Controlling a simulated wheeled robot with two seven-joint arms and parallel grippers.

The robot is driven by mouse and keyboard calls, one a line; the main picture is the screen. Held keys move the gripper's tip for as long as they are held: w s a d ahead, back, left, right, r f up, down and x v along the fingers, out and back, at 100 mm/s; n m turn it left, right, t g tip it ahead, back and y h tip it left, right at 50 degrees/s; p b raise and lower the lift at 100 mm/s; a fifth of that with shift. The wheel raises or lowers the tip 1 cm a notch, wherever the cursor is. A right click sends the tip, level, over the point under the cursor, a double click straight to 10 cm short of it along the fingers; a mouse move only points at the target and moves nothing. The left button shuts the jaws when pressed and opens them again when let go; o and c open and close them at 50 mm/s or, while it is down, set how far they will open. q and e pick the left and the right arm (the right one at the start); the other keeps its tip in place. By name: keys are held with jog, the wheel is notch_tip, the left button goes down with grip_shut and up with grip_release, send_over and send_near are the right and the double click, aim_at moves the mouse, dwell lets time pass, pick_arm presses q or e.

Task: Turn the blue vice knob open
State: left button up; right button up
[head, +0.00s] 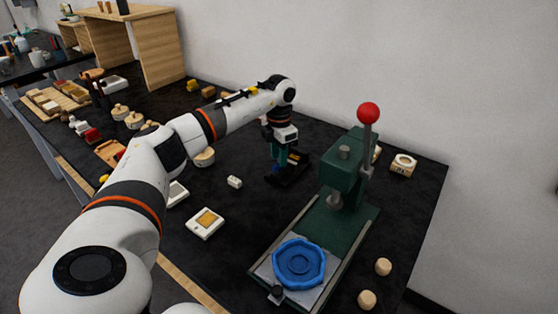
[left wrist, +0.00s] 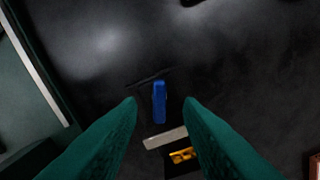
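The blue vice knob (left wrist: 160,101) shows in the left wrist view as a narrow upright blue bar, seen between my two green fingertips. In the head view a small patch of blue (head: 276,168) shows low beside my left gripper (head: 280,158). The small dark vice (head: 290,178) stands on the black table, partly hidden by the gripper. In the left wrist view its pale jaw bar (left wrist: 165,138) and a yellow piece (left wrist: 182,155) lie below the knob. My left gripper (left wrist: 161,103) is open, with a gap on both sides of the knob. My right gripper is out of view.
A green press (head: 343,175) with a red-ball lever and a blue dish (head: 298,262) stands right of the vice. A small white block (head: 234,182) and a white square box (head: 205,223) lie left. Several wooden pieces crowd the far left. Bare table surrounds the vice.

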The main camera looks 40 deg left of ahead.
pick_arm(q)
notch_tip(320, 180, up, 10)
jog(key=shift+b, duration=0.4)
jog(key=shift+f, duration=0.1)
